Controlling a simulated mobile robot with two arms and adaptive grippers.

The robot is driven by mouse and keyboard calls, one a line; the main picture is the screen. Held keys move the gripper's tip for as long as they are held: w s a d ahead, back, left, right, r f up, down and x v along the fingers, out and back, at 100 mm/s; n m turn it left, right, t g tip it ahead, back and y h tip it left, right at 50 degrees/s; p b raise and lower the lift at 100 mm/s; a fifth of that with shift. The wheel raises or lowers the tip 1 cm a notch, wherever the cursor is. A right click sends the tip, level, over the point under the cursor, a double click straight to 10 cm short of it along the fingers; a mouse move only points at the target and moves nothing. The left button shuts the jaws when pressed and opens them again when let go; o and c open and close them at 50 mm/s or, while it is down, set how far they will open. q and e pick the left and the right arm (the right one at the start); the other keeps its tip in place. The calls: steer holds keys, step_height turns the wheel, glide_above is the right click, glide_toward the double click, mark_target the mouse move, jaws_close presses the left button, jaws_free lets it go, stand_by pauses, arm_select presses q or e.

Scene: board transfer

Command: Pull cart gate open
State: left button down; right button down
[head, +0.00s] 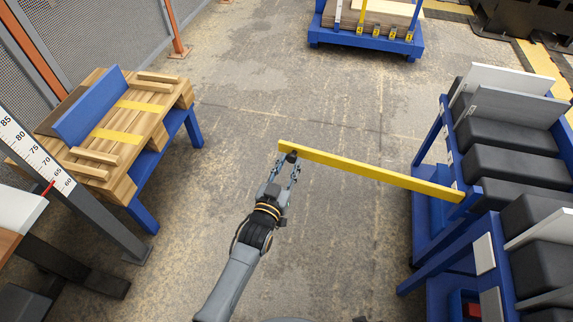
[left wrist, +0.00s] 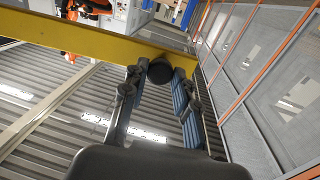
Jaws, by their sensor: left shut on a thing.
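The cart gate (head: 375,172) is a long yellow bar. It reaches out from the blue cart (head: 428,236) at the right, across open floor to the middle of the head view. A black round knob (head: 291,157) sits at the gate's free left end. My left gripper (head: 285,165) is at that end, its fingers shut on the knob. In the left wrist view the knob (left wrist: 160,70) lies between the two fingertips, with the yellow gate (left wrist: 75,42) running behind it to the left. My right gripper is out of view.
The blue cart holds dark grey padded blocks and light boards. A blue-legged wooden stand (head: 140,125) is at the left, beside a ruler post (head: 70,185). A blue trolley (head: 375,42) with boards stands at the back. The concrete floor between them is clear.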

arm_select(q)
steer(key=c, duration=1)
jaws_free()
steer(key=shift+s+a, duration=0.1)
steer(key=shift+s, duration=0.05)
steer(key=v, duration=1.1)
steer(key=shift+s+a, duration=0.1)
steer(key=shift+s, duration=0.25)
